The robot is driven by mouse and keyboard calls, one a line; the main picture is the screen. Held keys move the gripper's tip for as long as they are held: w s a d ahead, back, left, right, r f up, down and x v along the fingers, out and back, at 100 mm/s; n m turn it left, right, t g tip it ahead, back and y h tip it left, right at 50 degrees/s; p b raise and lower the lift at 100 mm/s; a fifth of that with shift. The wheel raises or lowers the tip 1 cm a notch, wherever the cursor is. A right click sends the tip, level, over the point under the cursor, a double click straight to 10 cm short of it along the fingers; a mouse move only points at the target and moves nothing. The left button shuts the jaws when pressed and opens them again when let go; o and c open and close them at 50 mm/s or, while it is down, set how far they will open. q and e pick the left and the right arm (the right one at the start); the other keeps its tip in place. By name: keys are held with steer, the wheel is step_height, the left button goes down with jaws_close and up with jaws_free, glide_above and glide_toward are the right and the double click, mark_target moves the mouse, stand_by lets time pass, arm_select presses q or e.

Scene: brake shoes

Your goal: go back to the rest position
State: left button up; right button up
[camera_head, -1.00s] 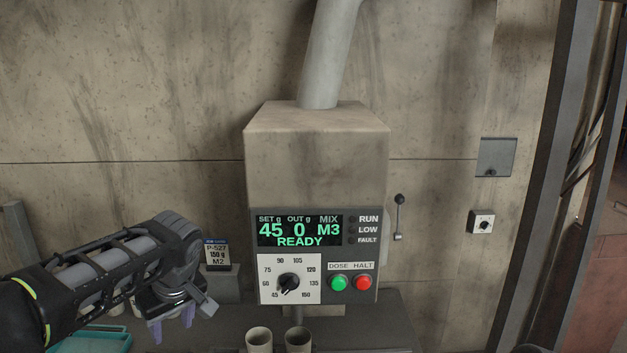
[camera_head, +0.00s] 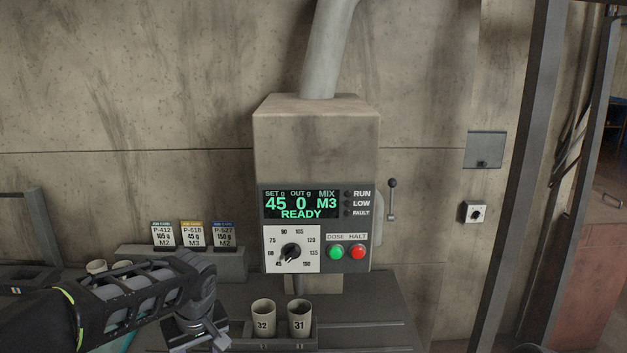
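My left arm comes in from the lower left, and the body of my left gripper (camera_head: 204,336) hangs at the bottom edge, left of the two cups. Its fingertips are out of view below, so I cannot tell whether it is open. My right gripper is not in view. The dosing machine (camera_head: 316,140) stands against the wall. Its display (camera_head: 301,204) reads set 45 g, out 0 g, mix M3, READY. Its dial (camera_head: 291,251) points toward 45.
Cup 32 (camera_head: 263,318) and cup 31 (camera_head: 299,318) stand below the machine. Three job cards, P-412 (camera_head: 163,234), P-618 (camera_head: 193,234) and P-527 (camera_head: 223,235), stand on a ledge at left. A green button (camera_head: 336,252) and red button (camera_head: 358,251) are on the panel. Bench right of the cups is clear.

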arm_select(q)
steer(key=s+d+f+m+g+h+b, duration=0.1)
steer(key=s+d+f, duration=0.2)
steer(key=f, duration=0.6)
steer(key=s+d+f+m+h+b, duration=0.15)
steer(key=d+f, duration=0.25)
steer(key=f, duration=0.5)
steer(key=s+d+f+m+g+h+b, duration=0.1)
steer(key=s+d+f+m+h, duration=0.2)
steer(key=f, duration=0.6)
steer(key=s+d+f+b, duration=0.2)
steer(key=s+f, duration=0.6)
steer(key=s, duration=0.1)
steer(key=s+d+f+b, duration=0.2)
steer(key=s+d+f, duration=0.1)
steer(key=s+f, duration=0.5)
steer(key=shift+s+d+f+h, duration=0.25)
steer(key=shift+s+h, duration=0.1)
steer(key=shift+s, duration=0.9)
